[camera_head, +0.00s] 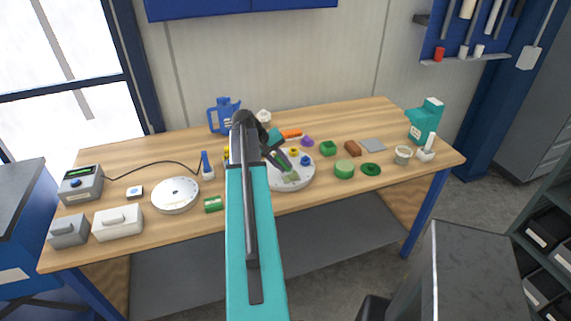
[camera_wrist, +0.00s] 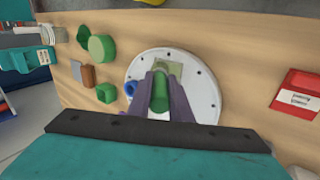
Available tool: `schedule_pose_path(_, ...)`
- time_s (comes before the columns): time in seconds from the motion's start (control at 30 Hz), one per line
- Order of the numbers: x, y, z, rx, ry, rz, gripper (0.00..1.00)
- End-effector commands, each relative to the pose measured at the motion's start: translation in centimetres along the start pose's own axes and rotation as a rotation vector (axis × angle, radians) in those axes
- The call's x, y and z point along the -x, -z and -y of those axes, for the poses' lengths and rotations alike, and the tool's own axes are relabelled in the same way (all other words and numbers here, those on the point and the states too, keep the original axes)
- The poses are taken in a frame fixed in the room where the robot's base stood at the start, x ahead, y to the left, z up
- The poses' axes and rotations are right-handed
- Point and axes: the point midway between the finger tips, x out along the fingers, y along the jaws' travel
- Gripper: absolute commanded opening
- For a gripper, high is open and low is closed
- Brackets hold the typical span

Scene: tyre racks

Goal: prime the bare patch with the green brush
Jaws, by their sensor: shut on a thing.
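My gripper (camera_wrist: 160,84) is shut on a green brush (camera_wrist: 160,94), which stands between the two dark fingers in the wrist view. In the head view my gripper (camera_head: 282,163) is over the right-hand white round plate (camera_head: 305,177). The plate also shows in the wrist view (camera_wrist: 205,86), with a pale olive square patch (camera_wrist: 174,69) near its upper middle. The brush's far end is at the patch's lower edge in that view. The bristles are hidden, so I cannot tell whether they touch the patch.
Another white disc (camera_head: 175,196) lies left of my arm. A green pot (camera_head: 344,169), a green ring (camera_head: 371,170) and a brown block (camera_head: 353,148) sit right of the plate. A red box (camera_wrist: 298,94) shows in the wrist view. A blue jug (camera_head: 222,117) stands behind.

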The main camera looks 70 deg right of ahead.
Motion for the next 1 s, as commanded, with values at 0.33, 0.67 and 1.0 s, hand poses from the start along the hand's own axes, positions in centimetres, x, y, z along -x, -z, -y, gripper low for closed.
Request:
schedule_pose_path(0.33, 0.0, 0.0, 0.2, 0.0, 0.004, 0.002, 0.0)
schedule_pose_path(0.67, -0.6, 0.0, -0.7, -0.001, 0.003, 0.003, 0.0)
schedule_pose_path(1.0, -1.2, 0.1, -1.9, 0.0, 0.002, 0.002, 0.0)
